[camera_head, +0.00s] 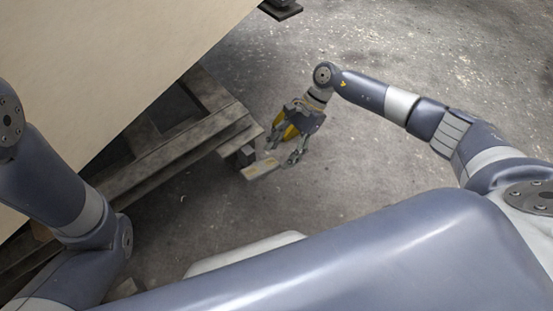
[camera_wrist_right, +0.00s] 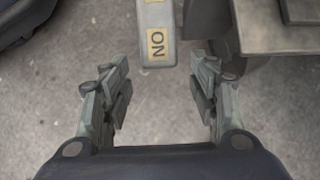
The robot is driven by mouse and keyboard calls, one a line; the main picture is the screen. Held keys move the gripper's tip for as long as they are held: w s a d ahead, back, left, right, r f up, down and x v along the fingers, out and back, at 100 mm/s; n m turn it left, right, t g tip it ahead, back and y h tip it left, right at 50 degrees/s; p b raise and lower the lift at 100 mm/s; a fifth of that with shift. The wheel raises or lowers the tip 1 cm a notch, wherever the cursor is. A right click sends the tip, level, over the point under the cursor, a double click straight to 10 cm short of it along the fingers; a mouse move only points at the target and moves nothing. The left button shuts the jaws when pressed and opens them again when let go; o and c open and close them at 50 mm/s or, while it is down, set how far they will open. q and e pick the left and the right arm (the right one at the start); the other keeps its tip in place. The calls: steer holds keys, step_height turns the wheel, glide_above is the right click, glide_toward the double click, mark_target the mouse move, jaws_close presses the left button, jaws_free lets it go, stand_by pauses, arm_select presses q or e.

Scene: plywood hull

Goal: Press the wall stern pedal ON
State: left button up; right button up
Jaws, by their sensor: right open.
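The pedal (camera_head: 259,169) is a small pale grey plate with yellowish labels, beside the end of a wooden beam in the head view. In the right wrist view the pedal (camera_wrist_right: 157,22) shows at the top centre, with a label reading "ON" facing the gripper. My right gripper (camera_head: 281,160) is open and empty, close to the pedal. My left gripper is not in view; only my left arm shows.
A wooden beam frame (camera_head: 190,140) supports a large plywood panel (camera_head: 90,65) at the left. A grey bracket (camera_head: 245,154) sits at the beam end by the pedal. The concrete floor (camera_head: 400,50) is clear to the right and behind the gripper.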

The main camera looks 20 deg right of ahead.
steer(key=v, duration=0.7)
steer(key=shift+r, duration=0.2)
